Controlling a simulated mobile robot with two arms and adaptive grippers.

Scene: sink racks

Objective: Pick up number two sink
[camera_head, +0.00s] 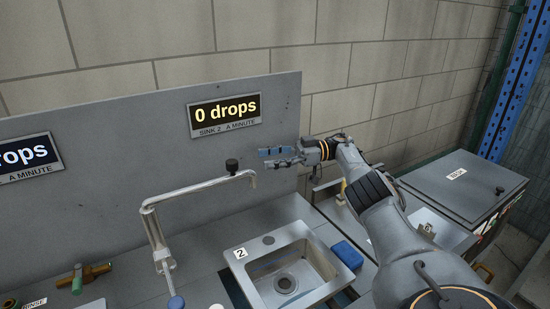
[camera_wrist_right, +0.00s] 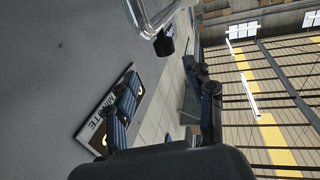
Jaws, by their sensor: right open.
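The number two sink (camera_head: 312,262) is a metal basin with a small "2" label (camera_head: 240,253) at its back left corner. It sits in the counter at the lower middle of the head view, and its basin looks empty. My right gripper (camera_head: 268,157) is open and empty. It is above and behind the sink, in front of the grey back panel. In the right wrist view, its two fingers (camera_wrist_right: 165,74) stand wide apart with nothing between them. My left gripper is not in view.
A bent metal faucet (camera_head: 195,190) rises left of the sink. A sign reading "0 drops" (camera_head: 225,111) hangs on the back panel (camera_head: 110,180). A blue block (camera_head: 347,254) lies right of the sink. A lidded grey box (camera_head: 465,187) stands farther right.

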